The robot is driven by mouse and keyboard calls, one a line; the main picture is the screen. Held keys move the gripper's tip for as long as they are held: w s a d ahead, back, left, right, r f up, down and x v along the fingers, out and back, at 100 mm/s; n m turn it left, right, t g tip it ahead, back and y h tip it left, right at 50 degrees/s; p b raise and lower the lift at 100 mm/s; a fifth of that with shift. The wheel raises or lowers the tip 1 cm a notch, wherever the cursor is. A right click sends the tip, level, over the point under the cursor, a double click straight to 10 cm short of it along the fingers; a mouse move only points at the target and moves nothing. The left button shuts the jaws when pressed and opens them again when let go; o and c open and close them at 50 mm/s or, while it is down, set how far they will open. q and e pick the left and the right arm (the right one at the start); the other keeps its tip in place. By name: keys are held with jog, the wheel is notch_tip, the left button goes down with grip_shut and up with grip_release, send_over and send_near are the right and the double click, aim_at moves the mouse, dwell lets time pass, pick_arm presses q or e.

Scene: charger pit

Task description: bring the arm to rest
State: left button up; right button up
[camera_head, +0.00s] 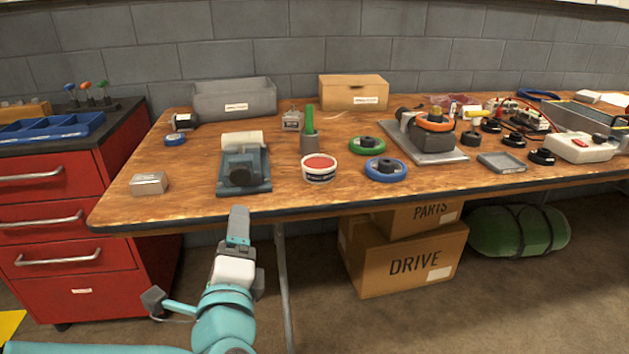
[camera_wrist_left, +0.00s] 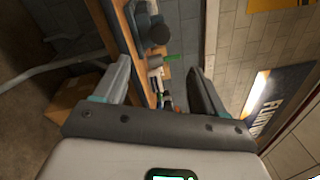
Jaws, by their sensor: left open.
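My left arm reaches in at the lower left of the head view, with its left gripper (camera_head: 238,222) just in front of the workbench's front edge. In the left wrist view the same gripper (camera_wrist_left: 160,85) has its two fingers spread apart with nothing between them. The wooden workbench (camera_head: 285,198) stands ahead, and its edge and some items on it show beyond the fingers in the wrist view. A grey-blue vise-like device (camera_head: 243,172) sits on the bench just beyond the gripper, apart from it. My right gripper does not show.
A red drawer cabinet (camera_head: 60,228) stands at the left. A small metal block (camera_head: 149,183), a red-topped tub (camera_head: 319,168) and a blue ring (camera_head: 386,169) lie near the bench's front. Cardboard boxes (camera_head: 405,262) and a green cylinder (camera_head: 518,231) are under the bench. Open floor lies in front.

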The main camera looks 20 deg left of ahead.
pick_arm(q)
jog(key=shift+r, duration=0.1)
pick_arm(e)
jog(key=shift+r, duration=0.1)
pick_arm(q)
jog(key=w+a+r+m+g+h+p, duration=0.1)
jog(key=w+r+m+g+p, duration=0.2)
jog(key=p, duration=1.3)
jog(key=s+d+f+n+g+h+p, duration=0.25)
jog(key=d+f+g+h+p, duration=0.45)
jog(key=p, duration=0.8)
jog(key=s+d+f+n+g+h+p, duration=0.2)
jog(key=s+d+f+n+g, duration=0.1)
jog(key=s+n, duration=0.4)
jog(key=s+d+f+n+g+h+p, duration=0.2)
jog(key=s+d+f+n, duration=0.4)
jog(key=n, duration=0.6)
jog(key=shift+s+d+f+g+h, duration=0.35)
jog(key=shift+s+g+h, duration=0.25)
jog(key=shift+s, duration=0.25)
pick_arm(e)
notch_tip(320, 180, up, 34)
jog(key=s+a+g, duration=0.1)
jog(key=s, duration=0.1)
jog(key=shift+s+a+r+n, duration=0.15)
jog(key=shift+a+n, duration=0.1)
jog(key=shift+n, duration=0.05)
